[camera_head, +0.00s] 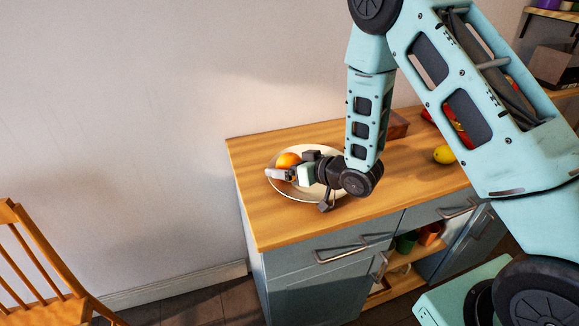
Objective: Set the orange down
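An orange (288,160) is at the left part of a pale round plate (333,152) on the wooden counter top. My gripper (283,169) reaches in from the right, low over the plate, with its fingers pointing left. The near finger crosses the front of the orange and hides its lower edge. The far finger is hidden behind the orange, so I cannot tell whether the fingers press on it. I also cannot tell whether the orange rests on the plate or is held just above it.
The wooden counter (270,225) has bare room in front of the plate. A yellow lemon-like fruit (444,154) lies to the right, beyond my arm. A brown box (397,126) stands at the back by the wall. A wooden chair (40,262) is at the lower left.

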